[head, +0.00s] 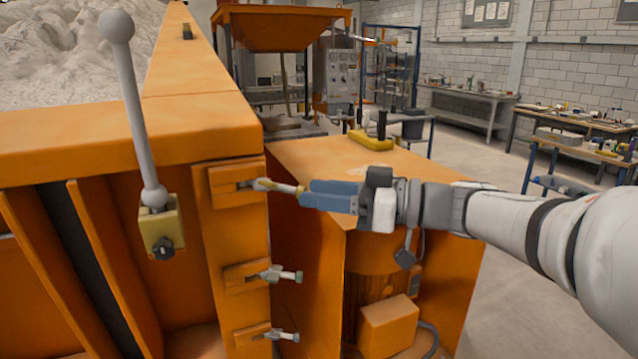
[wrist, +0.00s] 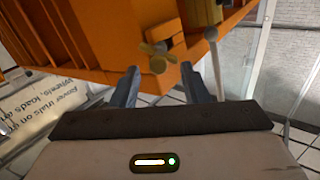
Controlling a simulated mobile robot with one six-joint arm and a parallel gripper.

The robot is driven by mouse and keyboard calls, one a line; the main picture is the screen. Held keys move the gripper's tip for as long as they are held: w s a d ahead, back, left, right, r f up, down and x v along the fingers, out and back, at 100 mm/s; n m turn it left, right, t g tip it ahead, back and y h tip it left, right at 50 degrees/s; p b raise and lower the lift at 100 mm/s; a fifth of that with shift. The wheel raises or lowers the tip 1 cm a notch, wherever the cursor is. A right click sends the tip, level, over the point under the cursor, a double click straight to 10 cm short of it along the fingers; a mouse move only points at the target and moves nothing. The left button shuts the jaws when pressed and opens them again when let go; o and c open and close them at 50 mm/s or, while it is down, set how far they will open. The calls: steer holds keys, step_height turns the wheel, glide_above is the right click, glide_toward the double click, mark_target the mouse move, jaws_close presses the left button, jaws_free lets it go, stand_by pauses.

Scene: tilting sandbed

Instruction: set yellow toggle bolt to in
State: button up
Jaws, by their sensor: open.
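The toggle bolt with the yellowish end (head: 285,188) is the top one of three on the orange post. It sticks out to the right from its orange block. My gripper (head: 307,194) comes in from the right with its blue fingers at the bolt's outer end. In the wrist view the bolt (wrist: 158,58) shows just past and between the fingertips (wrist: 160,70), which are apart. I cannot tell whether either finger touches it.
Two more toggle bolts, a middle one (head: 280,275) and a bottom one (head: 281,336), sit below on the same post. A grey lever with a ball knob (head: 117,27) rises at left. An orange cabinet (head: 345,165) stands behind and below my gripper.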

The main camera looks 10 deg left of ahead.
mark_target(304, 188)
steer(key=shift+w+a+p, duration=0.1)
steer(key=shift+a+p, duration=0.3)
steer(key=shift+a, duration=1.15)
jaws_close()
